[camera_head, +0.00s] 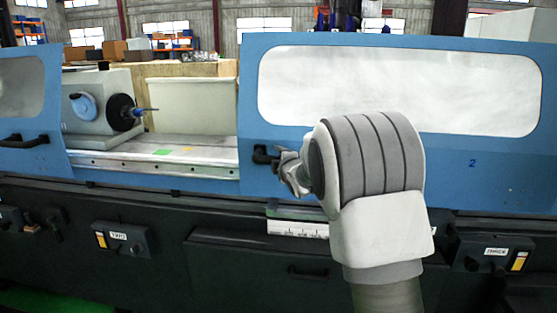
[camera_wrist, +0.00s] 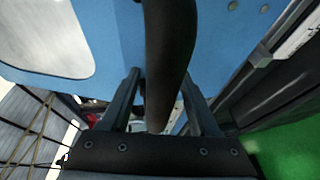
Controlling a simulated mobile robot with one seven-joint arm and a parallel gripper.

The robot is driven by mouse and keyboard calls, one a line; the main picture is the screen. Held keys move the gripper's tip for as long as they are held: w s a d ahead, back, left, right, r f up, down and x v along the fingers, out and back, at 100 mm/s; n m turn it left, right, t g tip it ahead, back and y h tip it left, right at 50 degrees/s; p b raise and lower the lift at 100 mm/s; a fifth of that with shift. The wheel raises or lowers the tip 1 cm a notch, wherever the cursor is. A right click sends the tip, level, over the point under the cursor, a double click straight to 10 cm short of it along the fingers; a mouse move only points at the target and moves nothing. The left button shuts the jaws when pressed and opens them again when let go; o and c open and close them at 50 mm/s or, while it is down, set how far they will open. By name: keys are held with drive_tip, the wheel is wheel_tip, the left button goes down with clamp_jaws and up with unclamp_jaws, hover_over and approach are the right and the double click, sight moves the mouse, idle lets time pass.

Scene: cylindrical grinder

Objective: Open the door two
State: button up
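Door two (camera_head: 490,165) is the blue sliding panel on the right, marked "2", with a large pale window. Its dark handle (camera_head: 262,157) is near the door's left edge. My gripper (camera_head: 284,168) is at this handle, partly hidden behind my wrist in the head view. In the wrist view my gripper (camera_wrist: 160,78) has its two fingers on either side of the dark handle bar (camera_wrist: 168,40). Gaps show between the bar and both fingers, so the gripper is open around it. The blue door face (camera_wrist: 105,30) lies beyond the fingers.
Another blue door (camera_head: 55,120) with a handle stands at the left. Between the doors is an opening showing the grinder's headstock (camera_head: 90,100) and bed (camera_head: 190,152). Dark control boxes (camera_head: 123,238) and the machine's dark base lie below.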

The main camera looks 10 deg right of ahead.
clamp_jaws()
idle(1.3)
